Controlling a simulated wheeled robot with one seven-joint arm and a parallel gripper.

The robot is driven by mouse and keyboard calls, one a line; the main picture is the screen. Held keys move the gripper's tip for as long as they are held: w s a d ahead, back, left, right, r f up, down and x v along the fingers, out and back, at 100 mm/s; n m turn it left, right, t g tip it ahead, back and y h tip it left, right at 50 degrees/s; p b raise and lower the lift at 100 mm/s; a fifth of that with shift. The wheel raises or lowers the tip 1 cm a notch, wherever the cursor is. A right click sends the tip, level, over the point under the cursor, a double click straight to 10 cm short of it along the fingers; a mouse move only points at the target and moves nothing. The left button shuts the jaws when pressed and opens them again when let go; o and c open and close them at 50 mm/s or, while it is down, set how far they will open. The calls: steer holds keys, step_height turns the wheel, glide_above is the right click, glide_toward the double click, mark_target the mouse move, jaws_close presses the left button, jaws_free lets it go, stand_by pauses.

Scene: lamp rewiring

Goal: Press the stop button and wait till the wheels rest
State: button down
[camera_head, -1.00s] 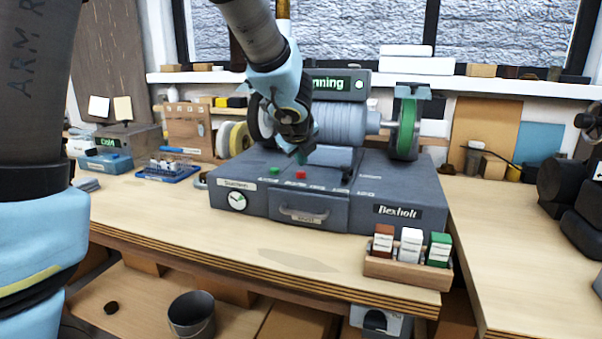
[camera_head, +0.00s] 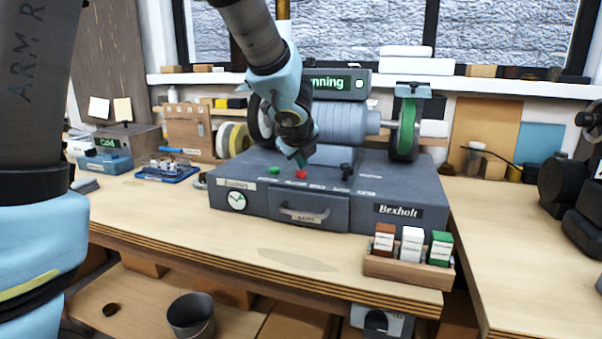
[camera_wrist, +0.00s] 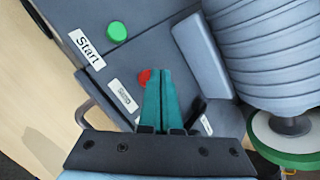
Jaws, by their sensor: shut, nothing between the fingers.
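The red stop button (camera_head: 301,174) sits on top of the grey grinder base (camera_head: 350,205), right of the green start button (camera_head: 274,170). My gripper (camera_head: 300,161) is shut and empty, its teal fingers pointing down at the red button. In the wrist view the fingertips (camera_wrist: 158,72) partly cover the red button (camera_wrist: 144,76); whether they touch it I cannot tell. The green button (camera_wrist: 117,33) is beside its "Start" label. The right wheel (camera_head: 406,128) is dark and green; the left wheel (camera_head: 258,122) is partly hidden.
A small dark lever (camera_head: 346,170) stands right of the red button. The grinder's motor housing (camera_head: 342,122) is close behind my gripper. A wooden box (camera_head: 392,270) of small cartons stands at the front right. A blue tray (camera_head: 168,174) lies at left.

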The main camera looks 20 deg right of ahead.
mark_target(302, 179)
steer(key=shift+f+b, duration=0.5)
stand_by(0.3)
steer(key=shift+r, duration=0.1)
steer(key=shift+r+p, duration=0.8)
steer(key=shift+p, duration=0.05)
steer(key=shift+r, duration=0.1)
step_height(302, 179, up, 5)
steer(key=p, duration=0.4)
steer(key=shift+p, duration=0.4)
stand_by(0.3)
